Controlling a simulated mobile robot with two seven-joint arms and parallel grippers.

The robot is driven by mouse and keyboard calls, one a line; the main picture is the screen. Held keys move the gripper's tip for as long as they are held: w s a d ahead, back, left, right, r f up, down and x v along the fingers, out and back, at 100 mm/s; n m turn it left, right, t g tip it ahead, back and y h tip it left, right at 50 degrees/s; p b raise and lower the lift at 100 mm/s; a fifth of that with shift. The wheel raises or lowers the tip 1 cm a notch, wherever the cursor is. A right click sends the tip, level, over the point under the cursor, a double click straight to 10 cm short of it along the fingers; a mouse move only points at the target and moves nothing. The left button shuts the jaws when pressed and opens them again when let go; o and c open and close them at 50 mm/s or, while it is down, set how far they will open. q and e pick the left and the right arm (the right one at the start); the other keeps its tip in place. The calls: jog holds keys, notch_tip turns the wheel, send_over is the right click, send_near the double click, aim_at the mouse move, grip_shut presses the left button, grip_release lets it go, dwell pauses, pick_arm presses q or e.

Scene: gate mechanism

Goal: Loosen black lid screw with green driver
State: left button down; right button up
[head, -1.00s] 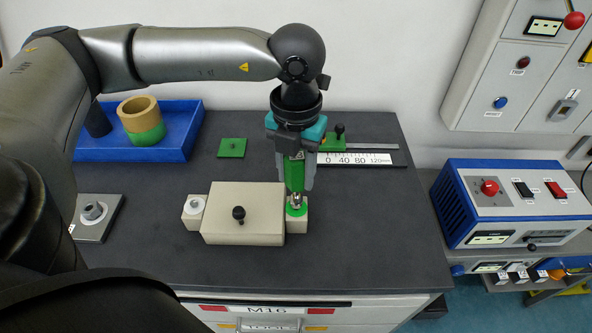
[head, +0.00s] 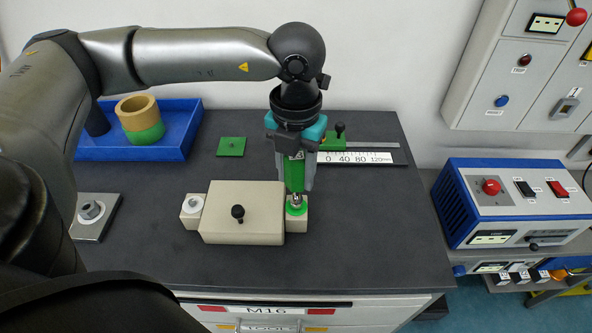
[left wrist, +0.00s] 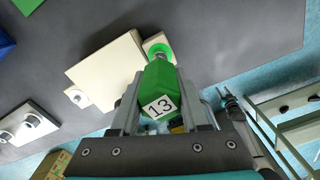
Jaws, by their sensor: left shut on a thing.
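A beige box (head: 262,205) stands on the dark bench with a black screw knob (head: 238,212) near the middle of its lid. A small beige block with a green ring (head: 297,209) adjoins its right side. My left gripper (head: 295,186) is shut on the green driver (head: 294,170) and holds it upright over the ring. In the left wrist view the green driver (left wrist: 157,88) shows a "13" label, with the green ring (left wrist: 160,50) just beyond it. Whether the driver's tip touches anything is unclear. My right gripper is not seen.
A beige block with a white ring (head: 193,206) adjoins the box's left side. A blue tray (head: 170,150) with a tan and green ring stack stands at the back left. A scale rail (head: 360,158) lies behind the driver. The bench front is clear.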

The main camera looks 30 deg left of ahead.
pick_arm(q)
jog(key=shift+s+f+b, duration=0.1)
jog(key=shift+f+b, duration=0.05)
jog(key=shift+b, duration=0.2)
dwell(0.7)
jog(key=c, duration=0.9)
grip_release()
grip_shut()
